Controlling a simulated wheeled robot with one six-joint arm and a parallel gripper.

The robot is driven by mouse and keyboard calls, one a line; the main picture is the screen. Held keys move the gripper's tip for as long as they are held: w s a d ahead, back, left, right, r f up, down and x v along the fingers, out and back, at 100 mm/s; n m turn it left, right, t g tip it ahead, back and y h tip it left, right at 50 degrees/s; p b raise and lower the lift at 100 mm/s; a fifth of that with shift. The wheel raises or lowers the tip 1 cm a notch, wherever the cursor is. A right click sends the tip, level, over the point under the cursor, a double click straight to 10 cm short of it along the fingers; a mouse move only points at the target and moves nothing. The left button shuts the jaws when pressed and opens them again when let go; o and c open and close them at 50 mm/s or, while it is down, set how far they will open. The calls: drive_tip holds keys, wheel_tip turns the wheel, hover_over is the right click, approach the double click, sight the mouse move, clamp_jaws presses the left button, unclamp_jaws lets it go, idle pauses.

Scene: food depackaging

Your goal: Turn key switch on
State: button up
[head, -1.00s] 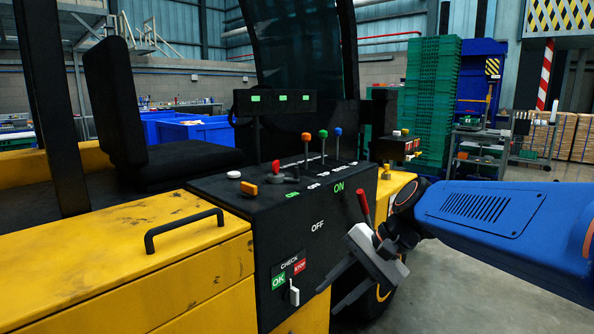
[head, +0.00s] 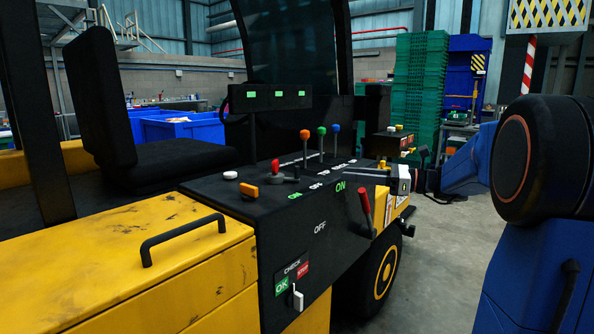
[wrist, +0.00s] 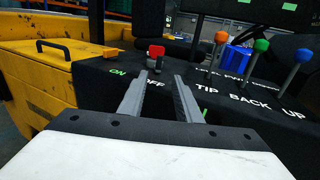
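The black control panel (head: 290,240) has ON and OFF labels on its top. A red knob (head: 275,166) with a dark grey lever and a small yellow-orange switch (head: 249,191) stand there; I cannot tell which is the key switch. In the wrist view a red-topped control (wrist: 156,51) stands beyond my fingertips, behind the OFF label, with the green ON label left of it. My gripper (wrist: 160,78) is open and empty, its two fingers apart. In the head view my gripper (head: 368,177) is at the panel's right end, pointing left across its top.
A red-handled lever (head: 365,203) leans on the panel's front side. A white toggle (head: 297,298) sits below CHECK. A black handle (head: 184,238) crosses the yellow hood.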

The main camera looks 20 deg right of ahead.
sight(297, 178)
drive_tip(key=x, duration=1.7)
drive_tip(key=shift+a, duration=0.1)
clamp_jaws()
